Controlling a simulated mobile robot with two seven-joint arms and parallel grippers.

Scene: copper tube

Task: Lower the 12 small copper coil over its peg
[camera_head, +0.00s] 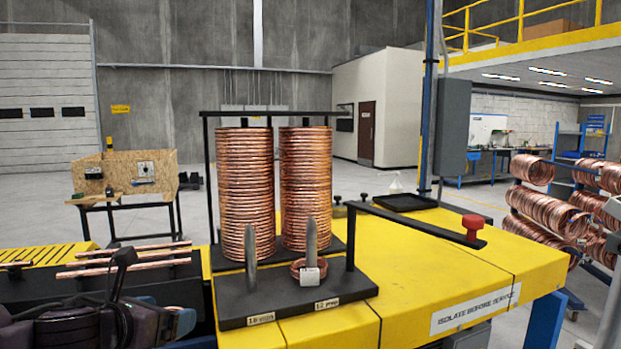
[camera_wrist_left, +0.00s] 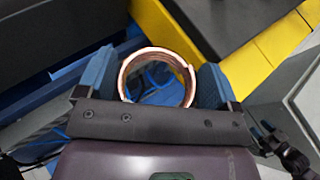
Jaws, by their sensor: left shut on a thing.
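A copper coil (camera_wrist_left: 190,82) is held between the blue fingers of my left gripper (camera_wrist_left: 158,80) in the left wrist view. In the head view my left gripper (camera_head: 178,322) is at the lower left, left of the black peg base; I cannot make out the held coil there. Two grey upright pegs stand on the base (camera_head: 300,309): a left peg (camera_head: 250,265), bare, and a right peg (camera_head: 311,240). A small copper coil (camera_head: 297,266) with a white tag lies around the foot of the right peg. Small labels on the base's front edge seem to read 10 and 12. My right gripper is not in view.
Two tall copper coil stacks (camera_head: 305,190) stand behind the pegs under a black frame. A black arm with a red knob (camera_head: 472,224) reaches right over the yellow table (camera_head: 420,265). Copper tubes (camera_head: 125,262) lie at the left.

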